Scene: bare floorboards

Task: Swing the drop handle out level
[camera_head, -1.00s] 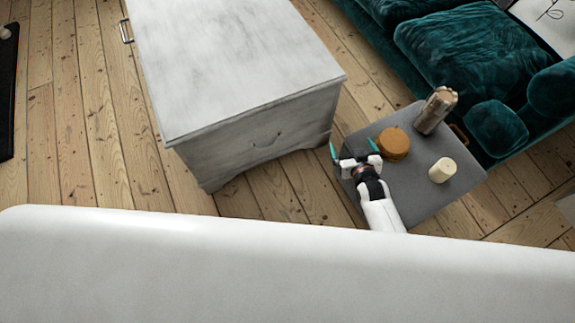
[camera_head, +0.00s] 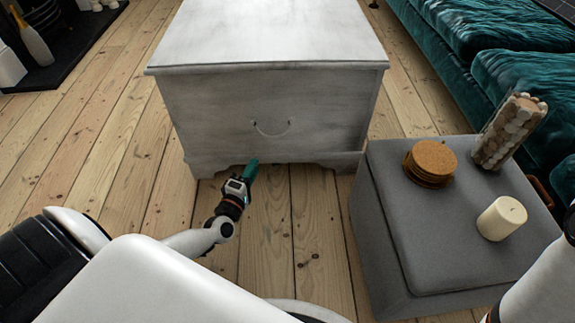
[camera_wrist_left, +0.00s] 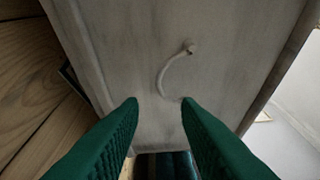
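A whitewashed wooden chest (camera_head: 215,115) stands with its front facing me. A thin pale drop handle (camera_head: 271,134) hangs as a downward curve on the chest's front panel. My left gripper (camera_head: 251,171) is low in front of the chest, below and left of the handle. In the left wrist view, its green fingers (camera_wrist_left: 160,102) are spread with nothing between them. The handle (camera_wrist_left: 165,74) shows ahead of the fingertips there, apart from them. My right gripper is out of view; only a white arm part shows at the lower right.
A grey ottoman (camera_head: 420,240) stands to the right, bearing cork coasters (camera_head: 431,162), a candle (camera_head: 501,218) and a pebbled vase (camera_head: 508,130). A teal sofa (camera_head: 520,75) is behind it. Bare floorboards (camera_head: 130,150) lie open left of the chest.

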